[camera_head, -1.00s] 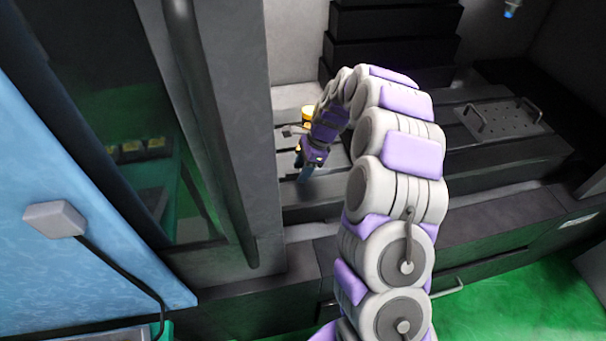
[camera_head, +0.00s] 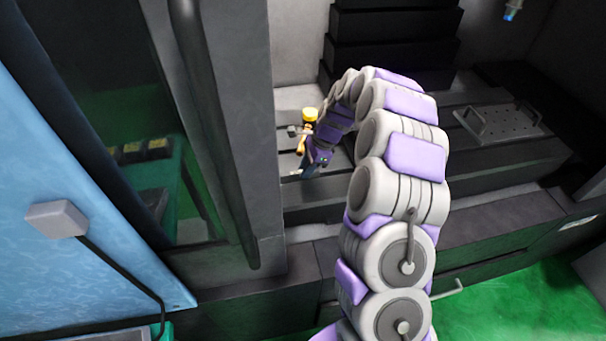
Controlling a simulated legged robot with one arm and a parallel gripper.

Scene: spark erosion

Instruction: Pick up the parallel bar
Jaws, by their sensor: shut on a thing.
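My gripper (camera_head: 310,166) hangs at the end of my arched arm, over the dark slotted bed (camera_head: 440,175) inside the machine, near the left side of its opening. It is shut. A small grey-blue piece shows at its lower end, low over the bed; it looks like the parallel bar (camera_head: 306,173), held in the jaws. Most of the bar is hidden by the gripper, and the view is too small to tell whether it touches the bed.
A yellow-topped object (camera_head: 310,115) stands just behind my gripper. A perforated plate with handles (camera_head: 500,122) lies at the right of the bed. Dark stacked steps (camera_head: 395,40) rise at the back. The door frame (camera_head: 215,120) stands close on the left.

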